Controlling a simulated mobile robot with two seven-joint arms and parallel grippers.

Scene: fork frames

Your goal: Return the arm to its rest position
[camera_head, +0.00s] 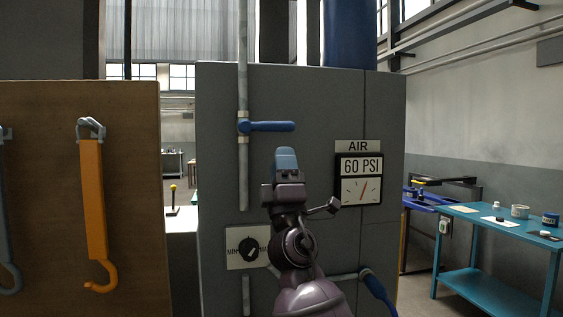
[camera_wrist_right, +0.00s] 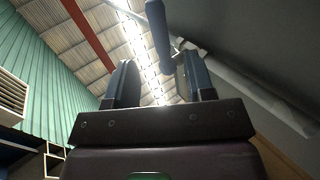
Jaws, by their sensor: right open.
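My right arm rises from the bottom centre of the head view. Its gripper (camera_head: 285,158) points up in front of the grey cabinet, below the blue valve handle (camera_head: 268,127). In the right wrist view the two fingers of my right gripper (camera_wrist_right: 160,88) stand apart with nothing between them. The blue handle (camera_wrist_right: 158,32) shows beyond the fingertips there, apart from them. In the head view the handle lies level, across the upright grey pipe (camera_head: 243,75). My left gripper is not in view.
The grey cabinet (camera_head: 320,95) carries a gauge (camera_head: 361,188) reading 60 PSI and a black dial (camera_head: 248,249), partly behind my arm. A brown board (camera_head: 60,200) with an orange hook (camera_head: 95,205) stands left. A teal table (camera_head: 475,225) with small items stands right.

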